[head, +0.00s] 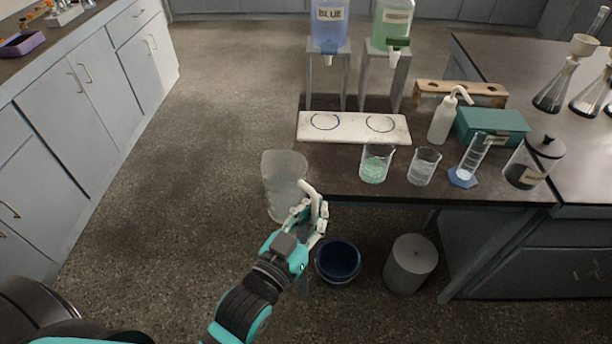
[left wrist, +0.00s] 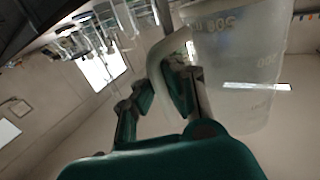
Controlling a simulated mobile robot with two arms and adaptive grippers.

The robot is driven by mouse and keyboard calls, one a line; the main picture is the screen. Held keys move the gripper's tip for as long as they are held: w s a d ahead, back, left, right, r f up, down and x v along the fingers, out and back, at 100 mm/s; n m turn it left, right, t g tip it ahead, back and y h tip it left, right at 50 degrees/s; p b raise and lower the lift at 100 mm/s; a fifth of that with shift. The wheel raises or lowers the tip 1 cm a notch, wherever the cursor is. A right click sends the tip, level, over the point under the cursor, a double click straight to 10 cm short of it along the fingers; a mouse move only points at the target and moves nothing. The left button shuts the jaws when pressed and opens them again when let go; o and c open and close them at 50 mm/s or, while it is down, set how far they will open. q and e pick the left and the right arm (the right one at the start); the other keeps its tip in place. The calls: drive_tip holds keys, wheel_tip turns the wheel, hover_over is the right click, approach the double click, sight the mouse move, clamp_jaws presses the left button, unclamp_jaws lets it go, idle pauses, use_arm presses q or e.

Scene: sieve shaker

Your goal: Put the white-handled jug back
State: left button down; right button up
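The white-handled jug (head: 284,175) is a translucent, graduated vessel. It is in the air just left of the bench's front left corner, above the floor. My left gripper (head: 311,212) is shut on its white handle, which faces right. In the left wrist view the jug (left wrist: 235,75) fills the upper right, with its white handle (left wrist: 160,68) between the fingers of my left gripper (left wrist: 165,95). The jug looks empty. My right gripper is not in view.
The bench (head: 330,178) carries a white slab (head: 353,134) with two ring marks, under blue and green dispensers. Beakers (head: 376,164), a cylinder (head: 472,158) and a wash bottle (head: 442,120) stand to its right. A blue bucket (head: 338,262) and a grey drum (head: 411,262) are on the floor.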

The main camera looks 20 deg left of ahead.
use_arm(q)
drive_tip(key=shift+m+h, duration=0.4)
drive_tip(key=shift+h, duration=0.1)
drive_tip(key=w+f, duration=0.1)
drive_tip(key=w, duration=1)
drive_tip(key=w+f, duration=0.1)
drive_tip(key=w, duration=0.5)
drive_tip(key=shift+w+a+f, duration=0.1)
drive_tip(key=shift+a+f, duration=0.15)
drive_tip(key=shift+f, duration=1.8)
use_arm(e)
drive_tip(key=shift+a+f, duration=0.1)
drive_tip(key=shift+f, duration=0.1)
use_arm(q)
drive_tip(key=c, duration=2)
unclamp_jaws()
drive_tip(key=shift+f, duration=0.2)
drive_tip(key=shift+c, duration=0.2)
drive_tip(key=o, duration=0.6)
drive_tip(key=shift+c, duration=0.2)
drive_tip(key=shift+r, duration=0.2)
drive_tip(key=shift+s+f, duration=0.15)
drive_tip(key=shift+s, duration=0.25)
drive_tip(key=v, duration=1.1)
drive_tip(key=shift+s+r, duration=0.2)
drive_tip(key=shift+r, duration=0.1)
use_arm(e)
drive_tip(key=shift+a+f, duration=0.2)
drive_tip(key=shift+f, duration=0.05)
